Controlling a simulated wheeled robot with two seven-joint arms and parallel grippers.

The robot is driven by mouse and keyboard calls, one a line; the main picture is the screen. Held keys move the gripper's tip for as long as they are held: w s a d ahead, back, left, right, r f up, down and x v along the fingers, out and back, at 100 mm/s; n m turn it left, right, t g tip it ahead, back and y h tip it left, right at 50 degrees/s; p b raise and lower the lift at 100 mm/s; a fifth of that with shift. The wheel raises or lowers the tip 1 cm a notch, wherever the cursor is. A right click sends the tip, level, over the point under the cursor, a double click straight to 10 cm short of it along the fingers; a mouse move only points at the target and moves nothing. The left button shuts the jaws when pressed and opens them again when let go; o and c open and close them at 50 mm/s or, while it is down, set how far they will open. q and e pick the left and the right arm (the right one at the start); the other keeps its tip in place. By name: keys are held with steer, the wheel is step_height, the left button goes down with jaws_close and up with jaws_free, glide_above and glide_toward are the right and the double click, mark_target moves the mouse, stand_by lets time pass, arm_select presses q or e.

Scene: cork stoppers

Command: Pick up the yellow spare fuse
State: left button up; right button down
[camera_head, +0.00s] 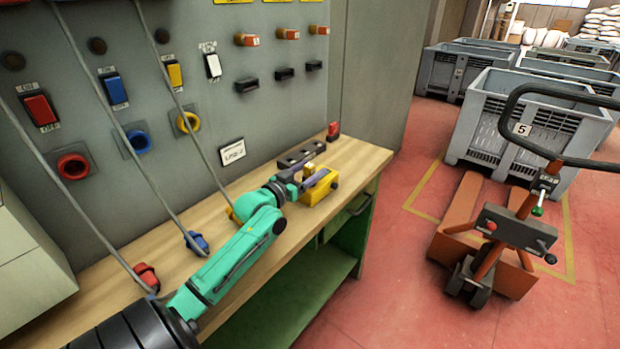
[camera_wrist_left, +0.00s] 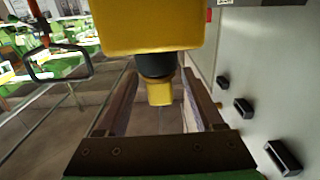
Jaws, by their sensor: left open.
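The yellow spare fuse (camera_head: 320,188) is a yellow block with a dark end, near the right end of the wooden bench. In the left wrist view its yellow body (camera_wrist_left: 146,25) fills the top middle, with a black neck and a small yellow tip (camera_wrist_left: 160,93) below. My left gripper (camera_head: 302,179) is at the fuse, its fingers apart. In the left wrist view the two fingers stand on either side of the tip, with visible gaps. Contact is not clear. My right gripper is not in view.
A dark slotted holder (camera_head: 301,153) and a red piece (camera_head: 333,131) sit behind the fuse on the bench (camera_head: 362,158). Red and blue plugs (camera_head: 196,242) on cables lie to the left. The grey switch panel (camera_head: 215,125) rises behind. A pallet truck (camera_head: 500,225) stands right.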

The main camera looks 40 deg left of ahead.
arm_select(q)
steer(key=shift+s+r, duration=0.1)
steer(key=shift+s, duration=0.05)
steer(key=c, duration=0.4)
jaws_close()
